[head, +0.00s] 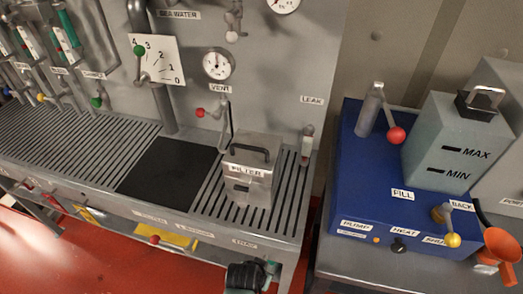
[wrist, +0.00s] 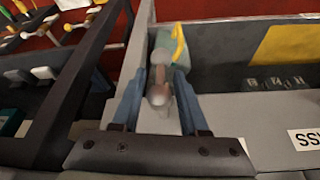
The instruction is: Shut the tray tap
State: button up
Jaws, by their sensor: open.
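My gripper (wrist: 158,78) is open in the wrist view, with its two blue fingers on either side of a grey metal stub with a rounded end (wrist: 158,94). The stub belongs to a tap-like fitting with a grey-green body (wrist: 163,50) and a curved yellow part on its right. I take this for the tray tap, but its label is not readable. I cannot tell whether the fingers touch the stub. In the head view my dark wrist (head: 245,277) is at the bottom middle, below the front edge of the slotted tray (head: 285,213); the tap itself is not clear there.
A metal FILTER box (head: 247,180) and a black mat (head: 170,180) sit on the tray. A blue unit (head: 365,175) and an orange funnel (head: 500,245) stand at the right. A yellow sheet (wrist: 290,45) lies beyond the grey ledge. Red floor shows at lower left.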

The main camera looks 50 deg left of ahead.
jog(key=shift+w+f, duration=0.1)
jog(key=shift+f, duration=0.15)
jog(key=shift+c, duration=0.2)
grip_shut()
dwell(1.1)
